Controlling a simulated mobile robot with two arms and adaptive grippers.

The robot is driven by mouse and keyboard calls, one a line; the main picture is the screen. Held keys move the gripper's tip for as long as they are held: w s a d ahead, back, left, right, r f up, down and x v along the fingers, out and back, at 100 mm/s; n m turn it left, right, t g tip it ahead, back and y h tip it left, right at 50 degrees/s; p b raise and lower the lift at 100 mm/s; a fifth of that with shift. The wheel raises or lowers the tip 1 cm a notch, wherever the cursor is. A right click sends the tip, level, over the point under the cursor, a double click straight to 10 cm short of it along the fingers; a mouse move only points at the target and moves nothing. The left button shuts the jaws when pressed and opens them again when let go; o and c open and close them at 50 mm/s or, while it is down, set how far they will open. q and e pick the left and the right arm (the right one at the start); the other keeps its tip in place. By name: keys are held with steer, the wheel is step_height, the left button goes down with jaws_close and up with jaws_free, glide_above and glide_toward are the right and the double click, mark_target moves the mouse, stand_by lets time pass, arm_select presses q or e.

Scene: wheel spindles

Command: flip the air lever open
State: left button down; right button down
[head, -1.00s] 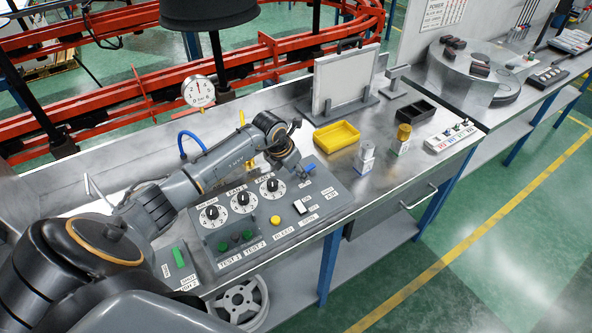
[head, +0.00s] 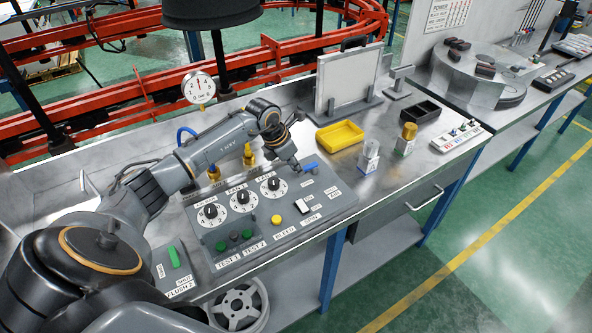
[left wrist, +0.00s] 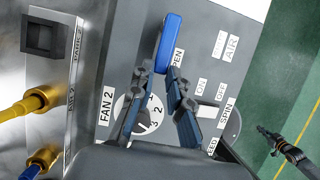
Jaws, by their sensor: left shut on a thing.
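The blue air lever (head: 309,167) sits on the far right part of the grey control panel (head: 334,207). In the left wrist view the lever (left wrist: 172,38) is a rounded blue bar beside the OPEN and AIR labels. My left gripper (head: 297,166) is at the lever's near end. In the left wrist view its two dark fingers (left wrist: 158,71) close around that end. The lever's pivot is hidden. A dark jointed shape at the right edge of the left wrist view looks like my right gripper (left wrist: 268,141), over the floor and away from the panel.
Fan dials (head: 241,201), a yellow button (head: 276,220) and a white switch (head: 301,206) sit close to the lever. Behind stand a yellow tray (head: 339,136) and a whiteboard (head: 346,80).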

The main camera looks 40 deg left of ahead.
arm_select(q)
steer(key=c, duration=1.3)
jaws_free()
steer(key=v, duration=1.2)
